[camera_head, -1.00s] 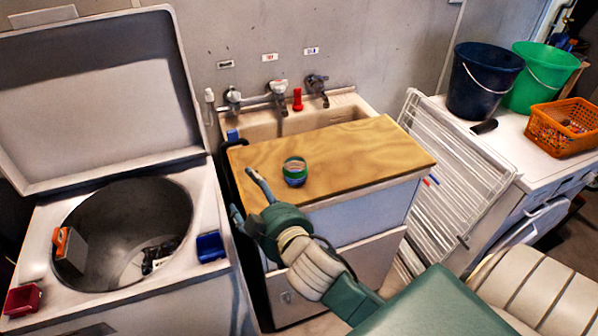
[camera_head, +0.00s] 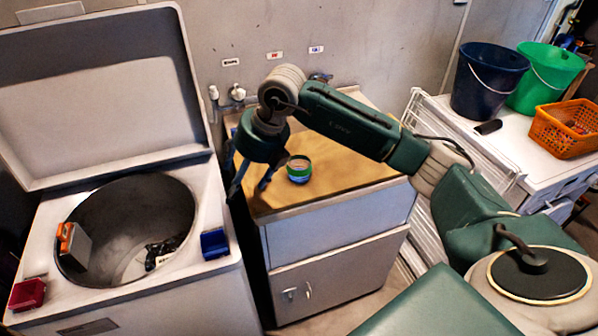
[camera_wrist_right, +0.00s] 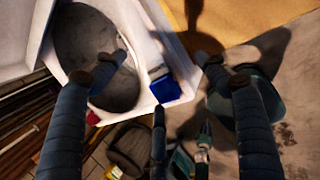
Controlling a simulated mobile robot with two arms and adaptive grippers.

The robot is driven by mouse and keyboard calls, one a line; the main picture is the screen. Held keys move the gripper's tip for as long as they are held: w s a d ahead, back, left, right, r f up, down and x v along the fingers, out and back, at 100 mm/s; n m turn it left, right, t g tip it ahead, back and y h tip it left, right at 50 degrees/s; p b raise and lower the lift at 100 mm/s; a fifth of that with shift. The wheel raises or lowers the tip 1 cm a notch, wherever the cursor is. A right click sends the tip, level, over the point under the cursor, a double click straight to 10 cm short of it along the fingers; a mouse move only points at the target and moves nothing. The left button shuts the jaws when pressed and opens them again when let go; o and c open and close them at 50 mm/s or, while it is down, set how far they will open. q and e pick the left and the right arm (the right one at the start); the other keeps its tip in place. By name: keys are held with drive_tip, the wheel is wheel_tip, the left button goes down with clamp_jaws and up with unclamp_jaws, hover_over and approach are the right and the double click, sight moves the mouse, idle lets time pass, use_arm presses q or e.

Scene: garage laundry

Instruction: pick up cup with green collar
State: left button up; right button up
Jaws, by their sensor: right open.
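The cup with the green collar (camera_head: 299,170) stands upright on the wooden board (camera_head: 345,172) over the sink cabinet, with a green band around its upper part and blue below. My right gripper (camera_head: 250,188) hangs fingers down at the board's left edge, left of the cup and apart from it. It is open and empty. My left gripper is not in view.
The open top-loading washer (camera_head: 135,185) stands left, with a blue box (camera_head: 214,243) on its rim, also in the wrist view (camera_wrist_right: 165,88). A drying rack (camera_head: 440,150), navy bucket (camera_head: 487,80), green bucket (camera_head: 545,75) and orange basket (camera_head: 563,130) are right. The board right of the cup is clear.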

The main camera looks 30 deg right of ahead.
drive_tip(key=d+r+m+h, duration=0.3)
drive_tip(key=d+h, duration=0.2)
drive_tip(key=d, duration=1)
drive_tip(key=p, duration=0.1)
approach(299, 166)
drive_tip(key=shift+s+a+f+g, duration=0.2)
drive_tip(key=shift+a+f, duration=0.1)
drive_tip(key=shift+f, duration=0.1)
drive_tip(key=shift+s+a+f+g, duration=0.2)
drive_tip(key=shift+a+f, duration=0.1)
drive_tip(key=shift+f, duration=0.15)
drive_tip(key=shift+w+d+f+p, duration=0.15)
drive_tip(key=shift+f+p, duration=0.35)
drive_tip(key=shift+p, duration=0.15)
drive_tip(key=p+x, duration=0.1)
drive_tip(key=x, duration=0.2)
drive_tip(key=shift+w+d+f+p, duration=0.1)
drive_tip(key=shift+d+f+p, duration=0.05)
drive_tip(key=shift+f+p, duration=0.2)
drive_tip(key=shift+w+d+f, duration=0.1)
drive_tip(key=shift+w+f, duration=0.05)
drive_tip(key=shift+f, duration=0.25)
drive_tip(key=c, duration=1)
